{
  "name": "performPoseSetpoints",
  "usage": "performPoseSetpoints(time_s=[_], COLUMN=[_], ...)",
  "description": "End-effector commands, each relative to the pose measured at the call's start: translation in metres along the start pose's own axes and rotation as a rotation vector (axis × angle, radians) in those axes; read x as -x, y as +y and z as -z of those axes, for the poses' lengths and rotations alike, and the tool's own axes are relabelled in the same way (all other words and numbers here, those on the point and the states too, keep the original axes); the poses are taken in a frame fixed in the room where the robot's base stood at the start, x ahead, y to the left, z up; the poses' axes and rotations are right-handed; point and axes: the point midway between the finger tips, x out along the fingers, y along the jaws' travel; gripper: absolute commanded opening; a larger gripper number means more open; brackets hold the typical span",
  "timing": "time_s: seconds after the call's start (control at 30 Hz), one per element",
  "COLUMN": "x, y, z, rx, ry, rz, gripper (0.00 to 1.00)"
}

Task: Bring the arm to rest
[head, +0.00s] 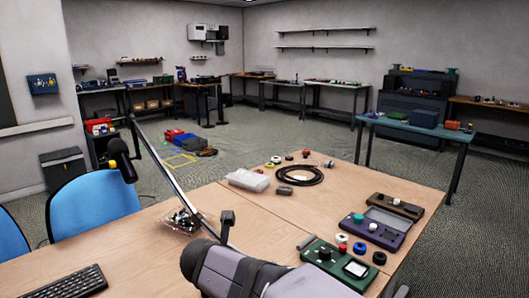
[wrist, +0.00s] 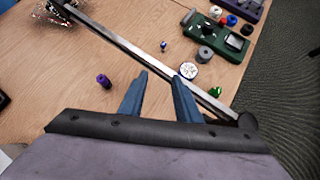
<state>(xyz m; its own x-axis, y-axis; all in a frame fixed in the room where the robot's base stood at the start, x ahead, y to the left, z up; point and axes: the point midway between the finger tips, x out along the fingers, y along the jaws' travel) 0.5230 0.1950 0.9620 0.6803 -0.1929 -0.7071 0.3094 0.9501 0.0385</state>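A coiled black cable (head: 293,182) lies on the wooden table (head: 235,215), well apart from my arm. In the wrist view a purple piece (wrist: 103,80) lies left of the fingers. A white round disc (wrist: 189,70) and a green piece (wrist: 216,92) lie to the right.
A long metal bar (head: 165,165) slants over the table close to my arm; in the wrist view it crosses beyond the fingertips. A green device (head: 322,258), purple case (head: 375,232) and brown tray (head: 398,205) stand right. A clear box (head: 249,180) and keyboard (head: 72,284) are farther left.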

Motion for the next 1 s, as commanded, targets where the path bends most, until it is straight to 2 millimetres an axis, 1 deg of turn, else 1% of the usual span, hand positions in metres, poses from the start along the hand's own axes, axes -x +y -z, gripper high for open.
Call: performPoseSetpoints(time_s=[0.03, 0.1, 0.2, 0.43, 0.5, 0.67, 0.73, 0.9, 1.0], x=[0.002, 0.004, 0.009, 0.025, 0.017, 0.007, 0.004, 0.004, 0.008], y=[-0.014, -0.028, -0.041, -0.057, -0.068, -0.096, -0.112, -0.155, -0.179], z=[-0.004, -0.001, 0.002, 0.008, 0.029, 0.065, 0.081, 0.119, 0.136], rx=[-0.036, -0.066, -0.105, -0.174, -0.197, -0.268, -0.301, -0.376, -0.411], ry=[0.046, 0.111, 0.191, 0.345, 0.374, 0.407, 0.414, 0.401, 0.373], rz=[0.02, 0.038, 0.047, 0.025, 0.1, 0.256, 0.334, 0.542, 0.648], gripper=[0.3, 0.3, 0.3, 0.3, 0.3, 0.3, 0.3, 0.3, 0.3])
